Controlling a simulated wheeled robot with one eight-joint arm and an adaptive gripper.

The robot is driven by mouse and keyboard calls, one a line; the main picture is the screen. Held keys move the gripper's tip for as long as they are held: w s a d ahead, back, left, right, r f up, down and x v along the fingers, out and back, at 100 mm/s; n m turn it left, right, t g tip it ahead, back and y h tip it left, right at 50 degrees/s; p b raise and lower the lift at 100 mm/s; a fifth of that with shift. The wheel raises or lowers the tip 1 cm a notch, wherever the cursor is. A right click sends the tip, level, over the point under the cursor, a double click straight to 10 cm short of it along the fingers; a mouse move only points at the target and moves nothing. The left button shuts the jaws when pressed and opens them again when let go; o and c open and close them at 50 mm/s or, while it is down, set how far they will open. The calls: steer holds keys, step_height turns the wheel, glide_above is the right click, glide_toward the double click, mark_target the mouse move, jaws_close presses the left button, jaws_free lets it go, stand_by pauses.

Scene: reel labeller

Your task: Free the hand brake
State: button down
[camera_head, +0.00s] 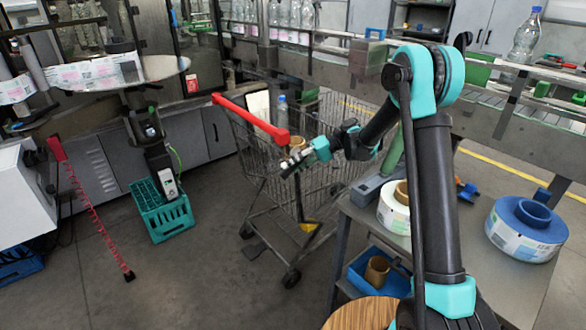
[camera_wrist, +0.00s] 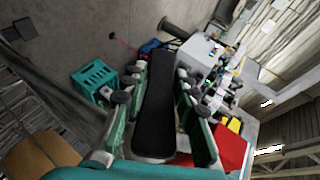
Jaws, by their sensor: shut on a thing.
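The shopping cart (camera_head: 300,175) stands in the middle of the head view, with a red push handle (camera_head: 245,118) along its near top edge. My gripper (camera_head: 292,164) is just below the right end of that handle. In the wrist view my gripper (camera_wrist: 160,110) is shut on a long black lever (camera_wrist: 157,95), which runs lengthwise between its green fingers. I take this lever for the hand brake. A red part (camera_wrist: 232,148) shows beside the right finger. In the head view the lever is small and mostly hidden by my fingers.
A teal crate (camera_head: 163,212) stands on the floor left of the cart. A grey bench (camera_head: 510,285) with label reels (camera_head: 527,228) is to the right, close to my arm. The floor in front of the cart is clear.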

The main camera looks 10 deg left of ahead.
mark_target(296, 164)
stand_by(0.4)
steer(key=c, duration=1.1)
jaws_free()
steer(key=shift+c, duration=0.2)
steer(key=v, duration=0.7)
steer(key=shift+d+r, duration=0.1)
steer(key=shift+d, duration=0.15)
